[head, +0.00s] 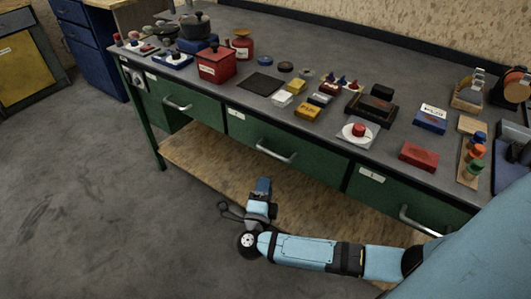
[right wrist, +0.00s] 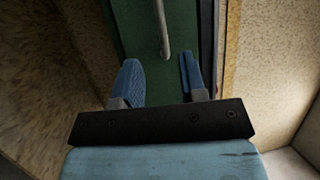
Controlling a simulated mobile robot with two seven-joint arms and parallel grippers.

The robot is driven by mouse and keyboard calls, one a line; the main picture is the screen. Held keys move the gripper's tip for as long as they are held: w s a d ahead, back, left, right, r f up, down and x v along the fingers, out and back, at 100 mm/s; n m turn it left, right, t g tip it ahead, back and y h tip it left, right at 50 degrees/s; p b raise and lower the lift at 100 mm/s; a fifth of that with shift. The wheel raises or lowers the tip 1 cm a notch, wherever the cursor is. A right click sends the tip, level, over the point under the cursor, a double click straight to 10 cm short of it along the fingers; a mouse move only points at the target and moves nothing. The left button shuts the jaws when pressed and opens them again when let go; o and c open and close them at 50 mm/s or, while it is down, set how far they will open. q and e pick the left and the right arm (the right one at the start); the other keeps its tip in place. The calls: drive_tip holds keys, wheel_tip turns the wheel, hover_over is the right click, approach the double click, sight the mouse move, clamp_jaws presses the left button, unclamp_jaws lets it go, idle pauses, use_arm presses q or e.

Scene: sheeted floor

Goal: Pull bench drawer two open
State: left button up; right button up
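The bench has a row of green drawers under its top. The middle drawer (head: 310,165), between the other two, is shut, with a silver bar handle (head: 276,152); its small label is too small to read. My right gripper (head: 263,184) is in front of and a little below this handle, apart from it in the head view. In the right wrist view the gripper (right wrist: 160,78) is open, with two blue fingers apart and nothing between their tips. The handle (right wrist: 163,30) shows ahead, lined up with the gap. My left gripper is not in view.
The left drawer handle (head: 178,105) and right drawer handle (head: 408,216) flank the middle one. A wooden lower shelf (head: 205,160) runs beneath the drawers. The bench top (head: 230,95) holds a red box (head: 216,66) and many small items. The floor (head: 100,200) at left is clear.

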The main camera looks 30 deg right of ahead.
sight(272, 154)
drive_tip(key=b+x, duration=0.1)
drive_tip(key=x, duration=1.1)
clamp_jaws()
